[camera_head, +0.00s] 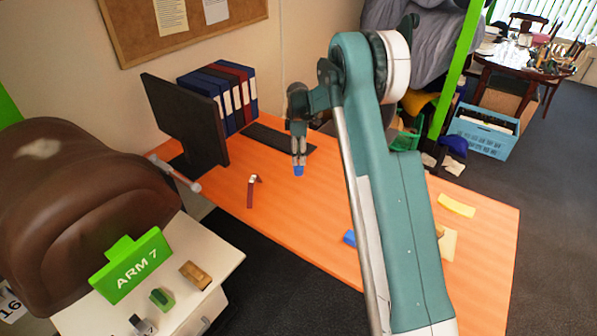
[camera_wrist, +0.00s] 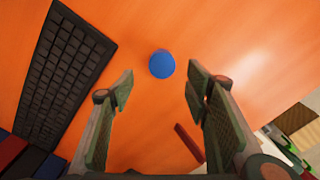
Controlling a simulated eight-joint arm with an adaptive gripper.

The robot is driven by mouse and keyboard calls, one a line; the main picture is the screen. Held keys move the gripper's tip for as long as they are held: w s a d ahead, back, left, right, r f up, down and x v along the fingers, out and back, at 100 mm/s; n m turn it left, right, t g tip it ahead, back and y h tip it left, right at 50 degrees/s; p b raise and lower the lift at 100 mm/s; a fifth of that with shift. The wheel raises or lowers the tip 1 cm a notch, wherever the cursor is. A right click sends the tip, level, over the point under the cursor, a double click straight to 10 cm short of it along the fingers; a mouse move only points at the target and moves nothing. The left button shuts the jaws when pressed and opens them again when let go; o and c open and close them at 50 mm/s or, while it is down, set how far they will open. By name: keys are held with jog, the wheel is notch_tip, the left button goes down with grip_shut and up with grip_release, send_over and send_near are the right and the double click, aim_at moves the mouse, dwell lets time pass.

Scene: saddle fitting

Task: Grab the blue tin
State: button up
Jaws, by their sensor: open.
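The blue tin (camera_head: 298,171) stands on the orange table, right under my gripper (camera_head: 298,158) in the head view. In the wrist view the tin (camera_wrist: 162,64) shows as a round blue top. It lies just beyond my open fingertips (camera_wrist: 160,85), roughly centred between them. Nothing is between the fingers, and I see no contact with the tin. The exact height of the fingertips above it is hard to tell.
A keyboard (camera_wrist: 65,75) and monitor (camera_head: 187,120) stand left of the tin. A dark red piece (camera_head: 250,192) lies nearer on the table. A blue item (camera_head: 349,238) and a yellow piece (camera_head: 456,206) lie to the right, partly near my arm. Bare table surrounds the tin.

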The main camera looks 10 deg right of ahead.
aim_at(299, 167)
jog(key=shift+f, duration=1.1)
jog(key=shift+f, duration=0.1)
jog(key=shift+s+d+f+b, duration=0.1)
jog(key=shift+f+b, duration=0.15)
jog(key=shift+f, duration=1)
jog(key=shift+s+d+f+b, duration=0.1)
jog(key=shift+f+b, duration=0.15)
jog(key=shift+f, duration=1)
jog(key=shift+c, duration=0.5)
jog(key=c, duration=0.9)
